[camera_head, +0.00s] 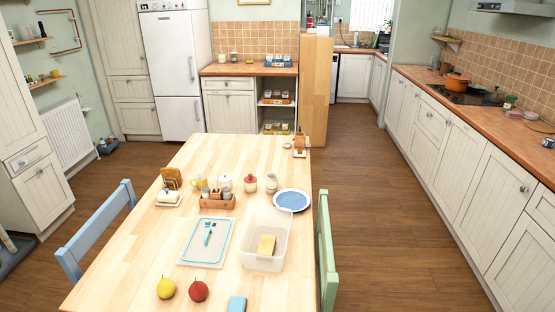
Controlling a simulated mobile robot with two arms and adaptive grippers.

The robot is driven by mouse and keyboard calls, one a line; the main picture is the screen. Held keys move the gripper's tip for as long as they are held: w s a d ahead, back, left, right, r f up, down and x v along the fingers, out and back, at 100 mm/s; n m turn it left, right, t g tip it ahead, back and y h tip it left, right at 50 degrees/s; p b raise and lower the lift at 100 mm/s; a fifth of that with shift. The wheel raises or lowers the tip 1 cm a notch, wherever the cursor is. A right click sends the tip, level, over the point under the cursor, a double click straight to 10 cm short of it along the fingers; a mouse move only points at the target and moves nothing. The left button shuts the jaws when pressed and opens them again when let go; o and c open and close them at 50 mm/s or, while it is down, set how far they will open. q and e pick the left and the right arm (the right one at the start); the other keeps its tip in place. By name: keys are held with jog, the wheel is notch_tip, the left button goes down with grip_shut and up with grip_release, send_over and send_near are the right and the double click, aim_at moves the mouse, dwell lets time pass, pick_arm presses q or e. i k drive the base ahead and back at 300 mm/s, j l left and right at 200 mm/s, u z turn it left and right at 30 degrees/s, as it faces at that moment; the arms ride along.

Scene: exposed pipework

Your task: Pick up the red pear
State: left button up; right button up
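The red pear (199,291) sits on the near part of the light wooden table (150,262). It looks round and dark red, with a short stem. A yellow pear (166,288) stands just to its left, with a small gap between them. Neither of my grippers shows in the head view.
A blue item (237,304) lies to the right of the red pear at the bottom edge. A blue chair (92,240) and a green chair (325,250) flank the table.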

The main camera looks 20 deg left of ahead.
aim_at(199, 290)
jog(key=u, duration=1.25)
jog(key=i+j+z, duration=0.25)
jog(key=j, duration=0.3)
jog(key=i+j+z, duration=0.15)
jog(key=j, duration=0.15)
jog(key=k, duration=0.05)
